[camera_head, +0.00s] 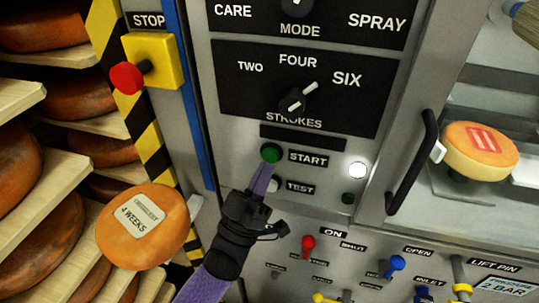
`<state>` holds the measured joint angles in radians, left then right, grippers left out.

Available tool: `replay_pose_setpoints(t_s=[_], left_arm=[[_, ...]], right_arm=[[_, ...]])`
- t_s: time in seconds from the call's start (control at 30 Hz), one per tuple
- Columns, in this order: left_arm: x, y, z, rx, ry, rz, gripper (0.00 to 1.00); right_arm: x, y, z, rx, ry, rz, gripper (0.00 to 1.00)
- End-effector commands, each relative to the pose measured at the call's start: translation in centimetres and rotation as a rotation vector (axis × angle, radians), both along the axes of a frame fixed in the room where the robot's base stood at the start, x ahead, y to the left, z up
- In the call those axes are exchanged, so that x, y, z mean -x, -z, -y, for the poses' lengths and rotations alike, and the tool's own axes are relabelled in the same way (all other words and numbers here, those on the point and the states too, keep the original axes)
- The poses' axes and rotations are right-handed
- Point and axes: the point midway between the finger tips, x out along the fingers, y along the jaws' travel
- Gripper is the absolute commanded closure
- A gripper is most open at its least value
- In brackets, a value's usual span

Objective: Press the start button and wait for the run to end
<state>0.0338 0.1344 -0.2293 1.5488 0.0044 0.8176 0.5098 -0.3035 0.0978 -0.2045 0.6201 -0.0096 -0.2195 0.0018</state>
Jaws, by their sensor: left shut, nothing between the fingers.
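The green START button (270,152) sits on the grey control panel, left of its START label (308,158). My left gripper (264,170) comes up from below, shut and empty, its fingertips at the button's lower edge. I cannot tell whether they touch it or press it in. A round lamp (357,169) right of the label glows white. A small dark green lamp or button (347,198) below it looks unlit. The STROKES knob (292,102) points towards SIX. The display strip (303,137) above START is dark. My right gripper is not in view.
The pale TEST button (272,185) is close beside my fingers. A red stop button (127,78) juts from a yellow box at left. A "4 WEEKS" cheese (144,226) stands at lower left. A black door handle (412,165) and coloured valves (394,264) lie to the right.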

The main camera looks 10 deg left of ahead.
Motion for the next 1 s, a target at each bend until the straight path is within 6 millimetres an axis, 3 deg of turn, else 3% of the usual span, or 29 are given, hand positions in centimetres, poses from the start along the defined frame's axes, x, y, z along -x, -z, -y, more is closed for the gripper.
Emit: replay_pose_setpoints(t_s=[1.0], left_arm=[[-1.0, 0.0, 0.0, 0.000, 0.000, 0.000, 1.00]], right_arm=[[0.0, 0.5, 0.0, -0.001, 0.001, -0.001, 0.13]])
